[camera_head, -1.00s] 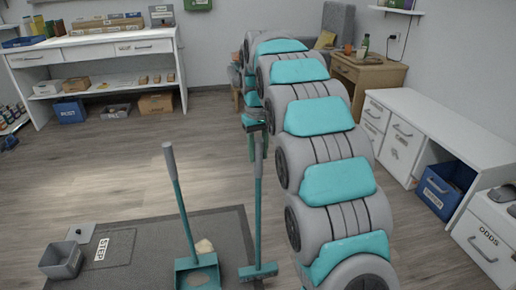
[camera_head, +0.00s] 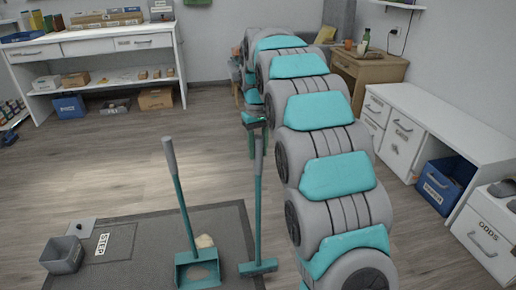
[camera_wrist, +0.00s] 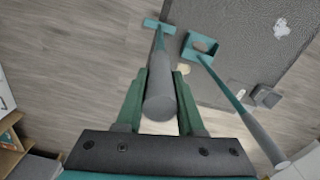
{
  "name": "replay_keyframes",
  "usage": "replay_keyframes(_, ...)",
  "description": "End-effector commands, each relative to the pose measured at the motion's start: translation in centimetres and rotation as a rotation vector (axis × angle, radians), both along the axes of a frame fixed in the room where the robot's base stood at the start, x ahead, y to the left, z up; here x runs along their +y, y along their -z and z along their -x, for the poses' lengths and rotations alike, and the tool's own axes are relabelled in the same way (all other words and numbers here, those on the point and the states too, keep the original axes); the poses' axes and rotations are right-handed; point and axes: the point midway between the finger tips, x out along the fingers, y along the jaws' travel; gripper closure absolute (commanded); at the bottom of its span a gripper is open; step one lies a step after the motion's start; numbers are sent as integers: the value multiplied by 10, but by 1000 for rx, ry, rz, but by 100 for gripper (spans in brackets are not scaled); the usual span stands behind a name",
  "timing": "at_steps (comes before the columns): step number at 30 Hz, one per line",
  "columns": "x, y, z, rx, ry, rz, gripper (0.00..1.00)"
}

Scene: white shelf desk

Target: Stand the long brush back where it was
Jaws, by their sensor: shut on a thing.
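The long brush (camera_head: 258,215) stands about upright, with a grey grip, teal pole and wide teal head (camera_head: 258,268). Its head is low, over the right edge of the dark mat; I cannot tell if it touches. My gripper (camera_wrist: 160,92) is shut around the upper grey handle of the brush (camera_wrist: 160,105), which lies between its green fingers. In the head view the gripper (camera_head: 256,124) is small and partly hidden by the handle and arm. A long-handled teal dustpan (camera_head: 197,272) stands left of the brush, apart from it; it also shows in the wrist view (camera_wrist: 200,43).
The dark mat (camera_head: 140,270) bears a grey bin (camera_head: 62,256), a STEP label (camera_head: 115,242) and a pale lump (camera_head: 204,241) by the dustpan. White desks stand at back left (camera_head: 100,62) and right (camera_head: 430,120). The floor (camera_head: 110,165) behind the mat is clear.

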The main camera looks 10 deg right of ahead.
Motion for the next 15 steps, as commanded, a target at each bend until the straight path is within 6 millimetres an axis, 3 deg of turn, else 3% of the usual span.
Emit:
replay_keyframes(5, 0, 3, 0, 0, 0, 0, 100)
replay_keyframes(6, 0, 3, 0, 0, 0, 0, 61)
replay_keyframes(15, 0, 3, 0, 0, 0, 0, 28)
